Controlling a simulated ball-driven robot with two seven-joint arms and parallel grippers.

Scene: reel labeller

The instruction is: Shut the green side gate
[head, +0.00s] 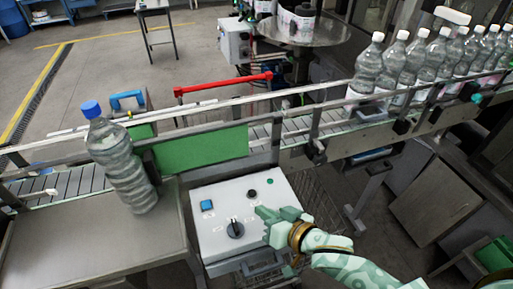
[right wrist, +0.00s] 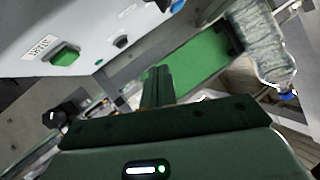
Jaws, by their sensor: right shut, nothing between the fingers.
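The green side gate (head: 202,149) is a flat green panel along the near side of the conveyor, left of centre in the head view. It also shows in the right wrist view (right wrist: 197,58), beyond my fingers. I cannot tell whether it is latched. A large clear bottle with a blue cap (head: 127,170) stands slightly tilted in the picture by the gate's left end; it shows at the upper right of the right wrist view (right wrist: 262,42). My right gripper (head: 262,213) is shut and empty, over the right part of the control box, below and right of the gate. My left gripper is out of view.
The grey control box (head: 222,236) with a blue button, a dark knob and a green button sits below the gate. A steel table (head: 85,232) is at left. Several bottles (head: 400,62) line the conveyor at right. A red handle (head: 222,84) lies behind the rail.

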